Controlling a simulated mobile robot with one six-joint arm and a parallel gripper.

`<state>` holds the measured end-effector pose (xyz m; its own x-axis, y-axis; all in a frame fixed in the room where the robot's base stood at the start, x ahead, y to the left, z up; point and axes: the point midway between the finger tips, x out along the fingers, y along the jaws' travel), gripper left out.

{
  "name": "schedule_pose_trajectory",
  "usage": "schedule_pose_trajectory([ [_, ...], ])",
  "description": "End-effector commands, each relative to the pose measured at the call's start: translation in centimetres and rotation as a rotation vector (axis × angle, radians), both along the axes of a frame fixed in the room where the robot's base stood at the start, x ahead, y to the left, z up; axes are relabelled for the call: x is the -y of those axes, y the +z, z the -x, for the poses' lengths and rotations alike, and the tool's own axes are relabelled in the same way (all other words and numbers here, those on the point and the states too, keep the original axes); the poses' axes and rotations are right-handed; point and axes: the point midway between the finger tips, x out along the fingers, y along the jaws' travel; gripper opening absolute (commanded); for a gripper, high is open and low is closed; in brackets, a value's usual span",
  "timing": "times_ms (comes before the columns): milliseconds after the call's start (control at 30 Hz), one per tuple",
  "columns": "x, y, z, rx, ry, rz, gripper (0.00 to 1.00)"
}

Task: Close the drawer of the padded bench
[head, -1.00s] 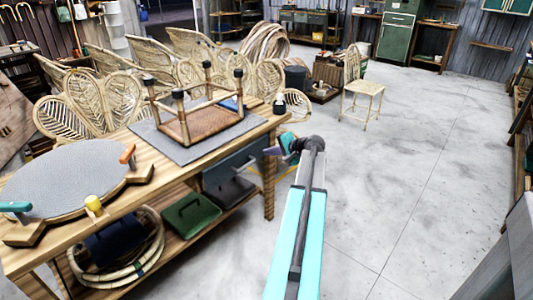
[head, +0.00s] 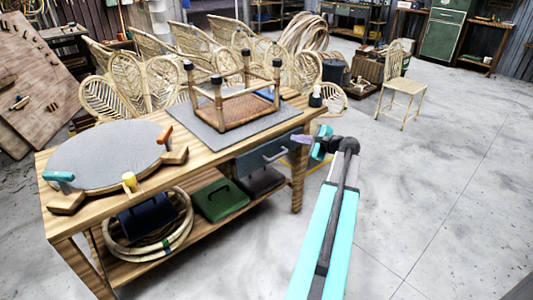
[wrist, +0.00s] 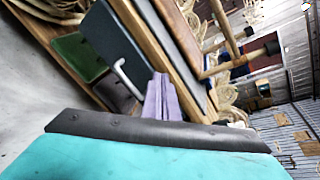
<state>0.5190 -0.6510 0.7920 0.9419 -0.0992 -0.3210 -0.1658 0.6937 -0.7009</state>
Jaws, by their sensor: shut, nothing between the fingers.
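The padded bench (head: 130,205) is a wooden workbench with a grey mat and a round grey pad on top. Its blue-grey drawer (head: 254,165) hangs under the top near the right end and also shows in the wrist view (wrist: 108,40). A pale bar handle (wrist: 128,80) is on its front. I cannot tell how far out the drawer is. My gripper (head: 297,139) is shut and empty, in front of the drawer's right part by the bench's edge. In the wrist view its purple fingers (wrist: 160,97) are beside the handle; contact is unclear.
An upturned small stool frame (head: 235,112) stands on the mat. Green (head: 220,200) and dark boxes and rattan coils (head: 180,235) lie on the lower shelf. Rattan chair backs are behind the bench. A chair (head: 402,90) stands beyond. The floor on the right is clear.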

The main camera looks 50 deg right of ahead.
Motion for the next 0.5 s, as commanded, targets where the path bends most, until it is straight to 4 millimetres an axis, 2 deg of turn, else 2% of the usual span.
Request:
schedule_pose_trajectory([
  [233,-3.1,-1.2,0.1,0.190,-0.099,-0.386,0.00],
  [400,-5.3,-3.2,0.7,0.324,-0.141,-0.647,0.00],
  [500,-6.2,-4.6,1.1,0.379,-0.150,-0.737,0.00],
])
